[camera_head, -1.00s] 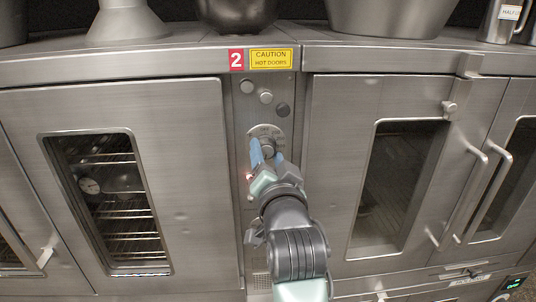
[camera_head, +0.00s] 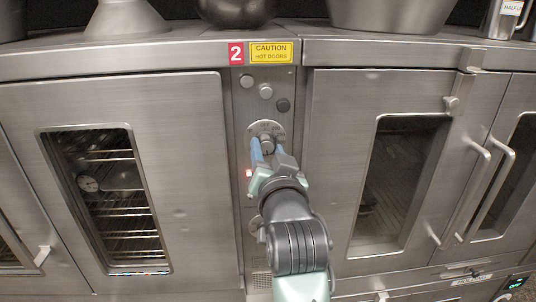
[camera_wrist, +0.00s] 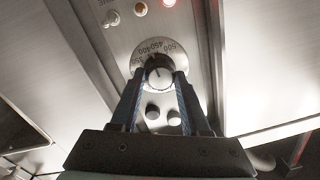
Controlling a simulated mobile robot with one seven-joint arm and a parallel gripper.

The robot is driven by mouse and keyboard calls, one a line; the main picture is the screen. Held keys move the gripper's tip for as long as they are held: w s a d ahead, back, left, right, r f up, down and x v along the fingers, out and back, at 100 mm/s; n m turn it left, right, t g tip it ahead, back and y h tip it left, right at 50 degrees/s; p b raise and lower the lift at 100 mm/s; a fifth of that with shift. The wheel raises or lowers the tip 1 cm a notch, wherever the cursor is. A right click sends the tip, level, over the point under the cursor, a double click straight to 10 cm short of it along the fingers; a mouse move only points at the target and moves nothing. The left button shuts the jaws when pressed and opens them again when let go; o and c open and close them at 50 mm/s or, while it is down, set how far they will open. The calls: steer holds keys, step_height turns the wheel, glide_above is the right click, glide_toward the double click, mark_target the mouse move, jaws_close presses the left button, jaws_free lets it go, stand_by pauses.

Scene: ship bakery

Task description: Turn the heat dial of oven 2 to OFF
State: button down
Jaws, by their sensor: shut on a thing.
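In the head view the dial (camera_head: 267,143) sits on the narrow control panel under the red "2" label (camera_head: 236,54). My gripper (camera_wrist: 157,80) has its two blue fingers on either side of the knob and is shut on it. In the head view my gripper (camera_head: 268,152) covers the lower part of the dial.
Several smaller knobs (camera_head: 265,91) sit above the dial on the panel. A red lamp (camera_head: 249,173) is lit beside my gripper. Oven doors (camera_head: 190,180) with windows flank the panel. Pots (camera_head: 385,15) stand on top.

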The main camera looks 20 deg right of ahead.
steer(key=n+b, duration=0.1)
steer(key=n, duration=0.3)
steer(key=shift+n+b, duration=0.3)
steer(key=n+b, duration=0.1)
steer(key=n, duration=0.2)
steer(key=shift+n+h, duration=0.3)
steer(key=n+b, duration=0.1)
steer(key=n, duration=0.3)
steer(key=shift+g+b, duration=0.3)
steer(key=n+b, duration=0.1)
steer(key=n, duration=0.3)
steer(key=shift+a+n, duration=0.1)
steer(key=shift+n, duration=0.2)
steer(key=n+b, duration=0.1)
steer(key=n, duration=0.3)
steer(key=shift+h+b, duration=0.3)
steer(key=shift+h, duration=0.1)
steer(key=n+b, duration=0.1)
steer(key=n, duration=0.3)
steer(key=shift+f+n, duration=0.1)
steer(key=shift+n, duration=0.2)
steer(key=n+b, duration=0.1)
steer(key=n, duration=0.3)
steer(key=shift+b, duration=0.35)
steer(key=shift+n+b, duration=0.55)
steer(key=shift+n, duration=1.55)
